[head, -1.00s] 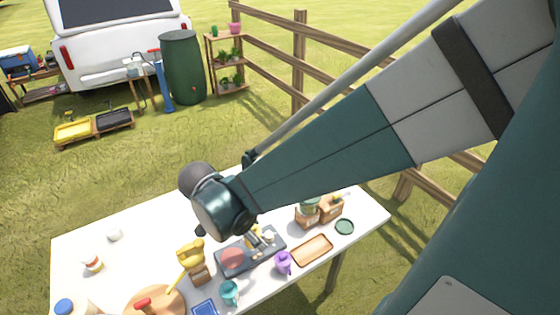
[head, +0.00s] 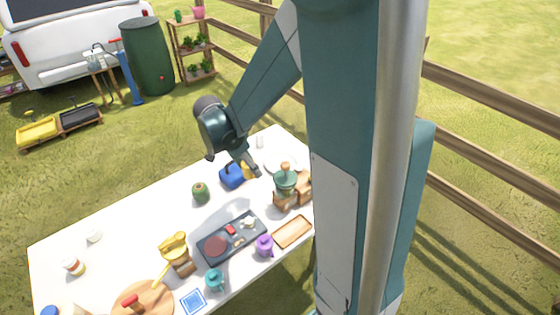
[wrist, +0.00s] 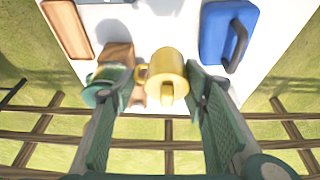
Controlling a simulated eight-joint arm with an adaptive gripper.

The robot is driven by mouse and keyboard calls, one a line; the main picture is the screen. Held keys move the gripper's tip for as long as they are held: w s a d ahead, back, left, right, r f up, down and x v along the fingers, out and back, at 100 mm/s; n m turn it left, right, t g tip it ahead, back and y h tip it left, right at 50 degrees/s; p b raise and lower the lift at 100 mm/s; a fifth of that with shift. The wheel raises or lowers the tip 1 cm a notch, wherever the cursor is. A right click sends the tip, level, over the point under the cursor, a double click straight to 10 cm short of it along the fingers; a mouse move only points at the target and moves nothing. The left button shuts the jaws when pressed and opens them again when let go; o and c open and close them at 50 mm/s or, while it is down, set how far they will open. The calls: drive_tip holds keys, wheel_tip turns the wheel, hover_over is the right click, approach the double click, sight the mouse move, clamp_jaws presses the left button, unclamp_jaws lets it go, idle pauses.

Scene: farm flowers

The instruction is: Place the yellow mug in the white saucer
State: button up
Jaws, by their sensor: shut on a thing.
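The yellow mug (wrist: 170,66) is between the two fingers of my gripper (wrist: 158,92) in the wrist view, with its handle toward the left finger. My gripper is shut on it. In the head view my gripper (head: 251,171) is over the far right part of the table, and a small yellow part of the mug (head: 246,166) shows beside the fingers. The white saucer (head: 273,160) appears as a pale disc just right of my gripper, partly hidden by the green-topped grinder. I cannot make the saucer out in the wrist view.
A blue box with a dark handle (head: 231,178) is close left of my gripper. The green-and-wood grinder (head: 285,183) stands close on the right. A dark tray (head: 214,257), purple pot (head: 264,246) and teal pot (head: 215,281) are nearer the front.

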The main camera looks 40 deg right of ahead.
drive_tip(key=w+d, duration=0.3)
drive_tip(key=d, duration=0.7)
drive_tip(key=w+d+f+p, duration=0.1)
drive_tip(key=w+d, duration=0.2)
drive_tip(key=d, duration=0.7)
drive_tip(key=shift+f, duration=0.15)
wheel_tip(320, 180, down, 6)
drive_tip(key=shift+b, duration=0.3)
drive_tip(key=shift+f, duration=0.1)
drive_tip(key=shift+w+f+b, duration=0.1)
drive_tip(key=shift+f+b, duration=0.25)
drive_tip(key=shift+f, duration=1.45)
drive_tip(key=shift+f, duration=0.2)
drive_tip(key=o, duration=0.9)
drive_tip(key=shift+r, duration=0.15)
